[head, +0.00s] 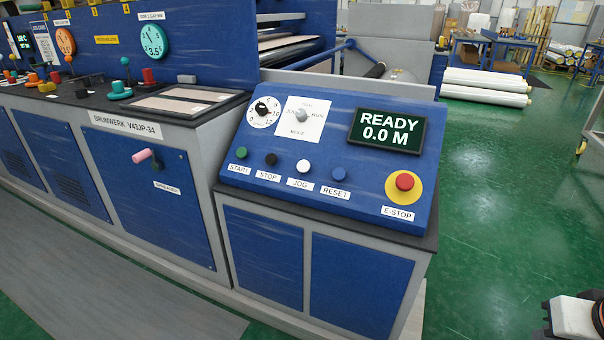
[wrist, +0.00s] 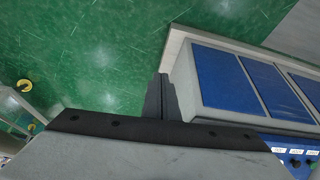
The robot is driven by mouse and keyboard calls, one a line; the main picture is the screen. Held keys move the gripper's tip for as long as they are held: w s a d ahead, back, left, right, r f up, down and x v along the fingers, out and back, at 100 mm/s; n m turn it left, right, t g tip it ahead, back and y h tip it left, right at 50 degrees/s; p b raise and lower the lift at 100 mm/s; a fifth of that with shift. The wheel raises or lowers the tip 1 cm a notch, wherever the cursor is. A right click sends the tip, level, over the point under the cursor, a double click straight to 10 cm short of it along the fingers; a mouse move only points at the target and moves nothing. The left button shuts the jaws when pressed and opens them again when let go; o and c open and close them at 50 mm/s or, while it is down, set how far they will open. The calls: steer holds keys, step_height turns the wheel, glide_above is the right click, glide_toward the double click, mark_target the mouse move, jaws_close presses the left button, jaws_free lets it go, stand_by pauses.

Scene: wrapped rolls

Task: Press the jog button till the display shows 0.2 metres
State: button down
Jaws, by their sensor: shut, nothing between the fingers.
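The white jog button (head: 304,166) sits on the sloped blue control panel (head: 340,182), above a JOG label. The display (head: 387,130) on the same panel reads READY 0.0 M. My gripper (wrist: 161,97) shows in the wrist view with its dark fingers shut and empty. It is apart from the panel, over the floor beside the grey and blue cabinet. Part of the panel (wrist: 287,139) with small labels shows at that view's lower right corner; I cannot make out the jog button there.
The green start (head: 241,153), black stop (head: 271,159) and blue reset (head: 338,174) buttons flank the jog button. A red emergency stop (head: 404,181) is at the right. A mode knob (head: 301,116) and a dial (head: 262,109) sit above. Green floor (head: 490,210) is clear to the right.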

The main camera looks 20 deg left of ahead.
mark_target(303, 166)
steer(key=w+a+r+m+t+y, duration=0.2)
steer(key=w+a+r+y, duration=0.3)
steer(key=w+a, duration=0.7)
steer(key=w+a+r+m+t+y, duration=0.15)
steer(key=w+a+r, duration=0.55)
steer(key=a, duration=0.9)
steer(key=w+a+m+y, duration=0.1)
steer(key=w+a+m, duration=0.2)
steer(key=a, duration=1)
steer(key=w+a+r+m+t+y, duration=0.1)
steer(key=w+a+m, duration=0.2)
steer(key=a, duration=1)
steer(key=shift+w+a+m+y, duration=0.2)
steer(key=shift+w+m+y, duration=0.15)
steer(key=shift+t, duration=0.25)
steer(key=shift+f, duration=0.1)
steer(key=shift+w+d+f, duration=0.15)
steer(key=shift+w+f, duration=1.25)
steer(key=shift+f, duration=0.25)
steer(key=shift+w+d+f, duration=0.1)
steer(key=shift+w+f, duration=1.3)
steer(key=shift+f, duration=0.25)
steer(key=shift+w, duration=0.1)
